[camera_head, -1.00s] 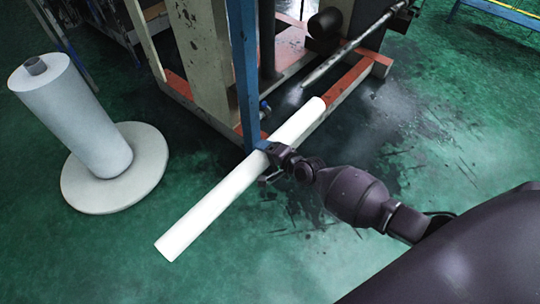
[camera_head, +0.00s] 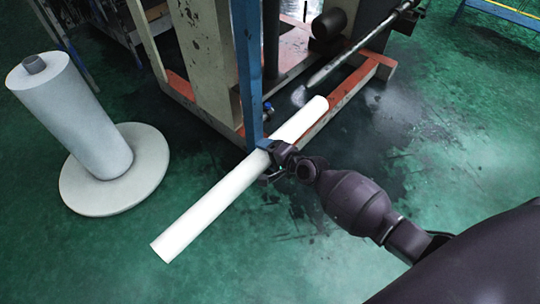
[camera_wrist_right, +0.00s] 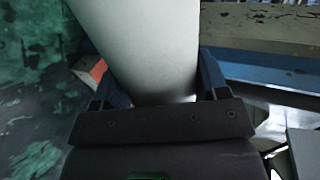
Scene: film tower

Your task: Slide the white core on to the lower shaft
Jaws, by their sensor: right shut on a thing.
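The white core (camera_head: 213,206) is a long white tube, held at a slant across the middle of the head view. Its far end is at the upper right, close to the near tip of the lower shaft (camera_head: 352,55), a grey rod on the machine. The core's end and the shaft tip appear apart. My right gripper (camera_head: 275,155) is shut on the core near its middle. In the right wrist view the core (camera_wrist_right: 148,45) fills the space between the two fingers (camera_wrist_right: 160,95). My left gripper is not in view.
A blue upright post (camera_head: 248,75) of the machine stands right beside the core. An orange base rail (camera_head: 350,88) runs below the shaft. A white roll (camera_head: 75,120) stands on a round pale disc (camera_head: 115,190) at the left. The green floor in front is clear.

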